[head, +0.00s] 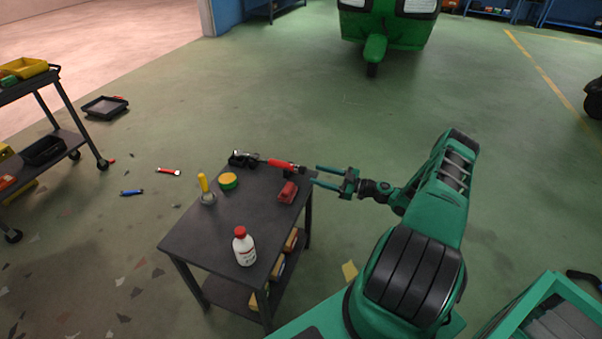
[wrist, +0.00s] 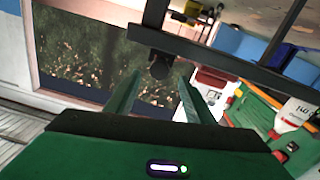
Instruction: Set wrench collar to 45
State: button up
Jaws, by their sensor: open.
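The wrench (head: 280,163) lies along the back edge of the small dark table, with a red handle pointing right and a dark end piece. A dark block-like piece (head: 242,158) is at its left end. Its collar and any scale marks are too small to read. My gripper (head: 316,174) is open and empty, just right of the handle end, its two green fingers pointing left toward it. In the wrist view a dark round end (wrist: 160,66) shows between and beyond the fingertips, seemingly the handle end. I see no contact.
The table (head: 190,236) also holds a red box (head: 288,192), a white bottle with a red cap (head: 243,247), a yellow-green tin (head: 229,181) and a yellow-handled tool (head: 204,187). A cart (head: 62,140) stands at left. Floor behind the table is clear.

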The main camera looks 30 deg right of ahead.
aim_at(305, 171)
jog(key=x, duration=0.7)
